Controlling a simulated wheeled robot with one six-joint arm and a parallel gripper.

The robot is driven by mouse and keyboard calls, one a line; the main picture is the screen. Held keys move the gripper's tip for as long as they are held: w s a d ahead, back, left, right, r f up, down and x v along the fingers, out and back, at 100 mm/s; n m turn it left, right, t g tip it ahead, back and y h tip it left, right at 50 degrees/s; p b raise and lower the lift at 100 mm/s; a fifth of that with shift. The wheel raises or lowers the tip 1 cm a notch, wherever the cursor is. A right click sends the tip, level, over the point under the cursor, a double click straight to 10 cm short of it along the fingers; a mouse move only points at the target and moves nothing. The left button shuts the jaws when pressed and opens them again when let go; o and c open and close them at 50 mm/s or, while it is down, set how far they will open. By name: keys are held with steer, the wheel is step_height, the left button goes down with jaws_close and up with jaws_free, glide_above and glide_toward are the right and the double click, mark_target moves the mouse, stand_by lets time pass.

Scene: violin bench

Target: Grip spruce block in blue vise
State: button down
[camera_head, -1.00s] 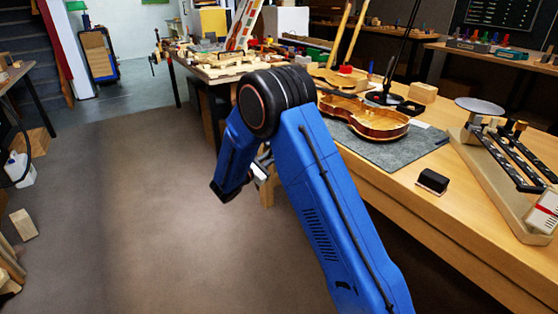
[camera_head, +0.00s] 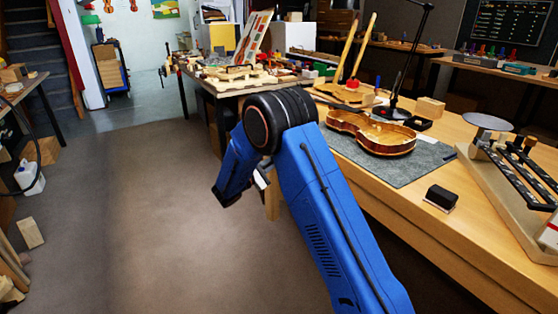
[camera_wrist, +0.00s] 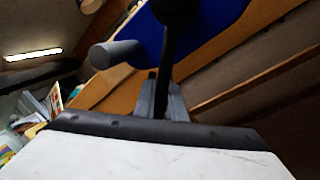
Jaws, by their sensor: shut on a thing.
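My gripper (camera_wrist: 162,98) shows in the wrist view, with narrow grey fingers beyond a dark strip. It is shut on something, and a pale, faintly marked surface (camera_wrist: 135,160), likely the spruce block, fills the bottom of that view. In the head view the gripper is mostly hidden behind my blue arm, low beside the bench's left end; a small whitish patch (camera_head: 261,180) shows there. I cannot clearly make out a blue vise; a blue shape with a grey cylinder (camera_wrist: 115,54) in the wrist view may be my own arm.
The wooden bench (camera_head: 420,235) runs along the right, with a violin body (camera_head: 372,133) on a grey mat (camera_head: 400,174), a black block (camera_head: 440,197) and a pale wood block (camera_head: 430,107). A cluttered table (camera_head: 222,84) stands behind.

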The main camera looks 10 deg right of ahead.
steer(key=shift+a, duration=0.15)
steer(key=c, duration=1.8)
jaws_free()
steer(key=v, duration=1.7)
steer(key=shift+s+a+f, duration=0.1)
steer(key=shift+s+a, duration=0.1)
